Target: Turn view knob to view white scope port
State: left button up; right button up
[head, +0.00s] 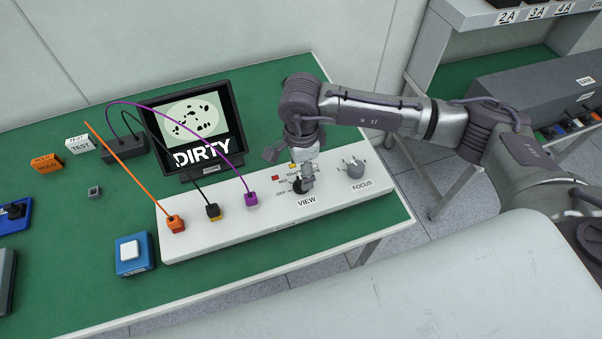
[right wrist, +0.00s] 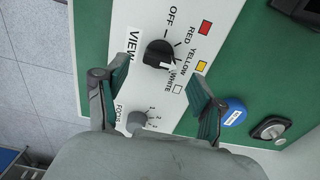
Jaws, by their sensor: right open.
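The black view knob (head: 298,187) sits on the white scope panel (head: 325,197), above the word VIEW. In the right wrist view the knob (right wrist: 157,54) has a pale pointer mark on its side towards the WHITE label (right wrist: 172,80); its exact setting is hard to tell. The white square (right wrist: 177,88) is beside that label. A purple cable's plug (head: 251,199) sits in the port with a white base. My right gripper (right wrist: 160,72) is open over the panel, fingers spread to either side of the knob, apart from it. My left gripper is out of view.
The focus knob (head: 354,168) stands right of the view knob. An orange plug (head: 176,223) and a black plug (head: 212,210) stand further left. The screen (head: 194,127) behind reads DIRTY. A blue box with a white button (head: 134,254) is in front.

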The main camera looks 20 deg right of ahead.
notch_tip(320, 180, down, 4)
jog(key=shift+s+r+p, duration=0.1)
jog(key=shift+r+p, duration=0.1)
jog(key=shift+p, duration=0.15)
jog(key=shift+f, duration=0.4)
jog(key=shift+c, duration=0.2)
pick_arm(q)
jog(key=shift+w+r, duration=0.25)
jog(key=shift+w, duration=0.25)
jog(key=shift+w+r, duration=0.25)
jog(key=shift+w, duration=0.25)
pick_arm(e)
jog(key=c, duration=1.1)
